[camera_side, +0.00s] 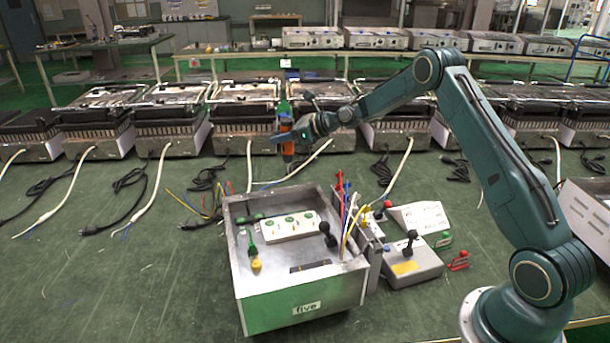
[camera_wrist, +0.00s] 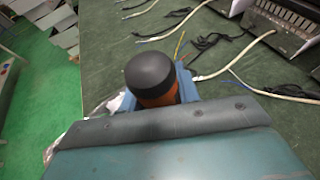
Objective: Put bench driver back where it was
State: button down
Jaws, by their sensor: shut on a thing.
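The bench driver (camera_side: 288,149) has an orange and dark body with a green section near its top. My gripper (camera_side: 284,136) is shut on it and holds it roughly upright in the air, above and behind the metal box. In the wrist view the driver's black rounded end and orange body (camera_wrist: 158,92) show between the blue fingers of my gripper (camera_wrist: 160,100). The driver's lower tip is hard to make out in the side view.
A grey control box with a black lever (camera_side: 412,262) and a white sloped box (camera_side: 420,218) stand right of the metal box. Colored wires (camera_side: 345,205) rise at its right wall. A row of grill units (camera_side: 170,125) with loose cables lies behind.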

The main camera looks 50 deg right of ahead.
jog(key=s+d+m+t+h, duration=0.1)
jog(key=s+d+m+h, duration=0.3)
jog(key=d, duration=0.7)
jog(key=s+d+m+h, duration=0.1)
jog(key=s+d+h, duration=0.1)
jog(key=s+d, duration=0.65)
jog(key=w+d+f, duration=0.1)
jog(key=f, duration=0.9)
jog(key=w+d+f, duration=0.1)
jog(key=d+f, duration=0.1)
jog(key=f, duration=0.9)
jog(key=shift+d+f, duration=0.1)
jog(key=shift+f, duration=1.8)
jog(key=shift+f, duration=0.4)
jog(key=c, duration=1)
grip_release()
jog(key=shift+s, duration=0.1)
